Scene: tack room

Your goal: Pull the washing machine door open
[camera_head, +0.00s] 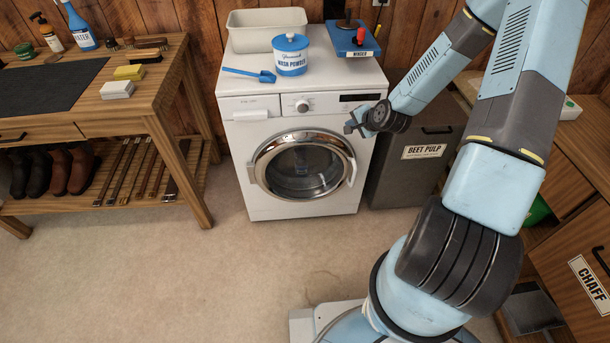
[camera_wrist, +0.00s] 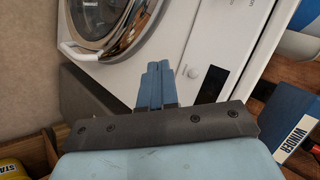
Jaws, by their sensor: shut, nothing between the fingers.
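The white washing machine (camera_head: 236,153) stands against the wooden wall. Its round door (camera_head: 304,164) has a chrome ring and dark glass and looks closed. A white handle (camera_head: 350,171) sits at the door's right edge. My gripper (camera_head: 349,128) is in front of the machine's upper right front, above and apart from the handle. In the wrist view the blue fingers of my gripper (camera_wrist: 158,66) are together with nothing between them. The door (camera_wrist: 108,22) shows at upper left there, with the white handle (camera_wrist: 76,52) at its rim. No contact with the handle shows.
A wash powder tub (camera_head: 291,56), a blue scoop (camera_head: 262,75), a pale basin (camera_head: 243,34) and a blue winder (camera_head: 353,40) sit on top. A dark beet pulp bin (camera_head: 399,180) stands close on the right. A wooden bench (camera_head: 172,108) is at left. Floor in front is clear.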

